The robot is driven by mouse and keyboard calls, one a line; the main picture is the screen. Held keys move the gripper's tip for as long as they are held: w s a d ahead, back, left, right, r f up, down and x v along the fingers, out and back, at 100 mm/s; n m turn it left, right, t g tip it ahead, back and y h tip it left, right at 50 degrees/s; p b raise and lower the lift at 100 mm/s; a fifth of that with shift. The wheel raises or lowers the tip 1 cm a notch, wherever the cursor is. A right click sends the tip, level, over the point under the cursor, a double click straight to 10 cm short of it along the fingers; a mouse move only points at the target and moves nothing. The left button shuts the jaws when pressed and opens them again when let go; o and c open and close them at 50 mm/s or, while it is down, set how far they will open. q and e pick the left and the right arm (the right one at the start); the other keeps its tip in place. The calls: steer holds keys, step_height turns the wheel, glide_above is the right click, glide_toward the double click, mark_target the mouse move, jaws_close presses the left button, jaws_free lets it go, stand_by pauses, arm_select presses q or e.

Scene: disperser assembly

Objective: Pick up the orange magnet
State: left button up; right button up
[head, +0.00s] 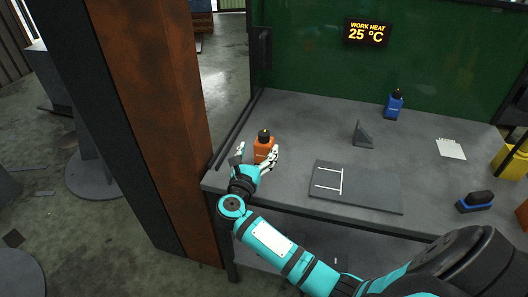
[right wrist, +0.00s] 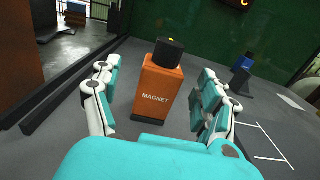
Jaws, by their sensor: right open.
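The orange magnet (head: 264,149) stands upright near the left end of the grey table (head: 300,118). It is a box with a black knob on top, and the word MAGNET shows on its face in the right wrist view (right wrist: 157,88). My right gripper (head: 256,156) is open, with its fingers on either side of the magnet. In the right wrist view my right gripper (right wrist: 160,92) shows gaps between both fingers and the magnet. My left gripper is not in view.
A blue box with a black top (head: 394,106) stands at the back right. A flat plate with white lines (head: 380,190) and a grey triangular bracket (head: 362,135) lie right of the magnet. A rusty brown pillar (head: 160,110) rises left of the table.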

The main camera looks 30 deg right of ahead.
mark_target(264, 140)
steer(key=x, duration=0.5)
steer(key=shift+s+d, duration=0.1)
steer(key=shift+d, duration=0.1)
steer(key=shift+r, duration=0.1)
steer(key=shift+c, duration=0.3)
jaws_close()
steer(key=shift+r, duration=0.1)
